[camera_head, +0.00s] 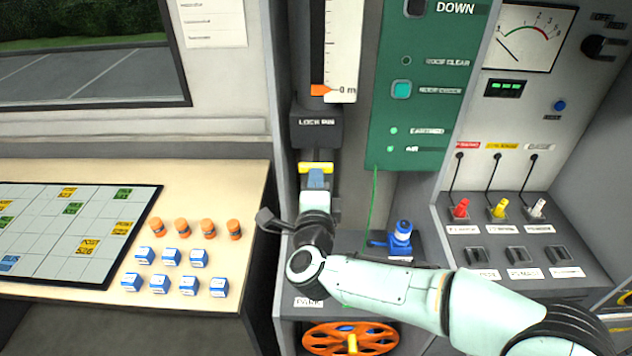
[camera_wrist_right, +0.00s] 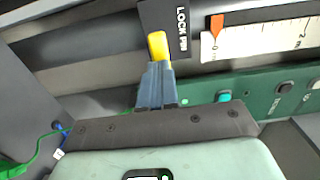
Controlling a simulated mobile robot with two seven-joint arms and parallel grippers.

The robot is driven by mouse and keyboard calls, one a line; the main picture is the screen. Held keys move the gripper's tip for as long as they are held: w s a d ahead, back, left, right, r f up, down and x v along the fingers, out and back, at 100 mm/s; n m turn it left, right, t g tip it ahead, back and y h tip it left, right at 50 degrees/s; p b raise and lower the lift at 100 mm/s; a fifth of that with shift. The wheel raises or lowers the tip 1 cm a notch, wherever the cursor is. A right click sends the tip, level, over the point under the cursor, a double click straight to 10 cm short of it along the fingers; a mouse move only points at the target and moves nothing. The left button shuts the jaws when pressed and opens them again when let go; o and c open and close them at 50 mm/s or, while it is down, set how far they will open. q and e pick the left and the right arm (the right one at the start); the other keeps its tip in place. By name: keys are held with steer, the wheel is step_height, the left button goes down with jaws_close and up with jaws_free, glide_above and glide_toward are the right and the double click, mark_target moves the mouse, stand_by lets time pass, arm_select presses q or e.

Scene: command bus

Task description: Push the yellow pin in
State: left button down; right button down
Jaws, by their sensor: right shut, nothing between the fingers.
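The yellow pin (camera_head: 316,166) sticks out below the LOCK PIN label on the dark housing (camera_head: 317,131). In the right wrist view the pin (camera_wrist_right: 158,46) lies straight ahead of my fingertips, with its yellow body showing. My right gripper (camera_head: 317,177) is shut and empty. Its blue-grey fingers (camera_wrist_right: 156,68) are together and meet the pin's near end in the picture; I cannot tell whether they touch it. The fingers hide part of the pin's near end. My left gripper is not in view.
A height scale (camera_head: 344,55) with an orange pointer at 0 m stands above the housing. A green panel (camera_head: 415,100) is to the right. A blue knob (camera_head: 402,233) and a thin green cord (camera_head: 374,205) are near my right arm.

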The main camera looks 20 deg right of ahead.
mark_target(317, 163)
steer(key=x, duration=0.4)
steer(key=shift+w+d, duration=0.1)
steer(key=shift+w, duration=0.15)
steer(key=shift+s+r, duration=0.1)
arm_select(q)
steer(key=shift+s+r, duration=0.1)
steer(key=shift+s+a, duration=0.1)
arm_select(e)
steer(key=shift+d, duration=0.1)
